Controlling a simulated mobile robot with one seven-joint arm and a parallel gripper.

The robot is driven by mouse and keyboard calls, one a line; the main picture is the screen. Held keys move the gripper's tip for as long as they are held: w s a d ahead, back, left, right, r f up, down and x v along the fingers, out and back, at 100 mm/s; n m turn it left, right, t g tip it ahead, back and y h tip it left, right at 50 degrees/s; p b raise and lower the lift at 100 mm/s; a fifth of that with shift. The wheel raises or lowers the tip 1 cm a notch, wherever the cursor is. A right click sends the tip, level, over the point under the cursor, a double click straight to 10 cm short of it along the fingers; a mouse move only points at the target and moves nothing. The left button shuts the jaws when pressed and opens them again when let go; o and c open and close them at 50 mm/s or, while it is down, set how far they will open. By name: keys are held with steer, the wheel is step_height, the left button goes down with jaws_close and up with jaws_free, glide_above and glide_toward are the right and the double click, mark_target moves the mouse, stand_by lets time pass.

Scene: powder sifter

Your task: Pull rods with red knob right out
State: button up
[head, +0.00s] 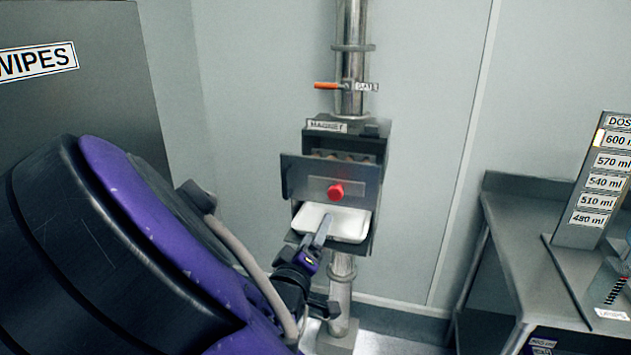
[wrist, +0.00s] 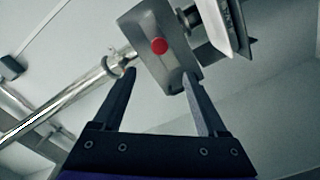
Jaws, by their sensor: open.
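The red knob (head: 336,191) is on the grey front plate (head: 305,178) of the housing labelled MAGNET. The plate stands somewhat forward of the housing (head: 376,150), and brownish rod parts show in the gap above it. In the wrist view the red knob (wrist: 159,46) and grey plate (wrist: 150,22) lie beyond my fingertips. My gripper (head: 321,232) is open and empty, below the knob and in front of the white tray in the head view. In the wrist view my gripper (wrist: 158,76) has its fingers spread, apart from the knob.
A white tray (head: 350,222) sits in the lower part of the housing. A vertical metal pipe (head: 352,100) with an orange-handled valve (head: 328,86) runs above it. A steel table (head: 525,235) with a dosing board (head: 598,180) stands right. A grey WIPES cabinet (head: 110,105) stands left.

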mark_target(334, 195)
steer(key=b+x, duration=0.2)
steer(key=x, duration=1.4)
steer(key=shift+w+d, duration=0.15)
steer(key=shift+w, duration=0.15)
jaws_close()
stand_by(0.6)
